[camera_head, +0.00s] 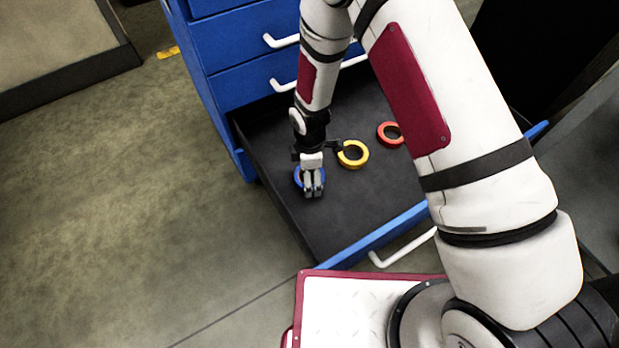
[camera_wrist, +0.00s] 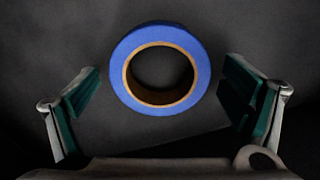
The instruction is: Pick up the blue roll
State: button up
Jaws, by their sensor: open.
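The blue roll (camera_wrist: 121,74) is a ring of blue tape with a brown core, lying flat on the dark drawer floor. In the head view the blue roll (camera_head: 297,178) is partly hidden behind my gripper (camera_head: 313,192). In the wrist view my gripper (camera_wrist: 168,100) is open, with one finger left and one right of the roll. There is a gap between each finger and the roll, and nothing is between the fingers' pads except the roll's area ahead of them.
A yellow roll (camera_head: 362,161) and a red roll (camera_head: 381,136) lie to the right in the same open drawer (camera_head: 340,218). The blue cabinet (camera_head: 236,50) with white handles rises behind. The drawer's front panel (camera_head: 375,238) borders the near side.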

jog(key=c, duration=1.3)
jog(key=shift+o, duration=0.2)
